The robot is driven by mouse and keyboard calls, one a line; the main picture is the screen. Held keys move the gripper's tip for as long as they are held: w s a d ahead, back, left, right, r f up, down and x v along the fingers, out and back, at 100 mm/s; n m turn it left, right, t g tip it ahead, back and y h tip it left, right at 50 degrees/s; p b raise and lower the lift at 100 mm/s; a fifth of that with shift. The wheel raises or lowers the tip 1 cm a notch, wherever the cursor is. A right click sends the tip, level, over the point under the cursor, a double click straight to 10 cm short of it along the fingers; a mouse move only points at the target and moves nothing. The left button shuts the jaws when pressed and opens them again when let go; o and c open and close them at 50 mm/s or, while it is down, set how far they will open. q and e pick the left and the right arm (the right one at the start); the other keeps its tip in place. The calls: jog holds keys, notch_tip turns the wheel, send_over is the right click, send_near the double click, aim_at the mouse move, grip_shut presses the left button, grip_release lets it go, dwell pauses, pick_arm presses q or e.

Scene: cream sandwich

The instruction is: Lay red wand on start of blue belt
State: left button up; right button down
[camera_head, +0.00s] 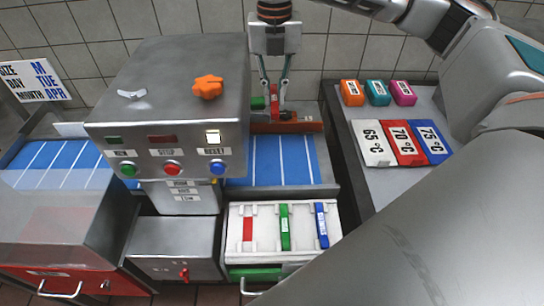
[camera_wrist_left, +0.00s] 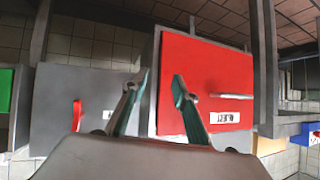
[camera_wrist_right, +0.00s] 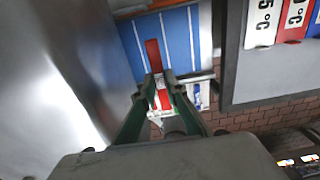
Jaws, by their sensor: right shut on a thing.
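The red wand (camera_wrist_right: 152,55) is between the fingertips of my right gripper (camera_wrist_right: 160,85), which is shut on it. In the right wrist view it appears over the white-striped blue belt (camera_wrist_right: 185,40); I cannot tell whether it touches. In the head view my right gripper (camera_head: 275,114) points down at the back of the belt's right section (camera_head: 280,165), with only a little red showing at the fingertips. My left gripper (camera_wrist_left: 157,92) is open and empty, facing a red panel (camera_wrist_left: 205,75).
A grey machine (camera_head: 180,85) with an orange star knob covers the belt's middle. A white tray (camera_head: 265,228) in front holds a green wand (camera_head: 285,225) and a blue wand (camera_head: 322,222); its red slot mark (camera_head: 247,228) shows.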

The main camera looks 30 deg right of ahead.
aim_at(274, 160)
notch_tip(274, 160, down, 20)
jog(key=shift+p, duration=0.65)
jog(key=c, duration=2.5)
grip_release()
jog(key=shift+f, duration=0.15)
jog(key=o, duration=0.5)
jog(key=shift+c, duration=0.2)
notch_tip(274, 160, up, 12)
jog(key=b, duration=0.1)
jog(key=shift+r, duration=0.25)
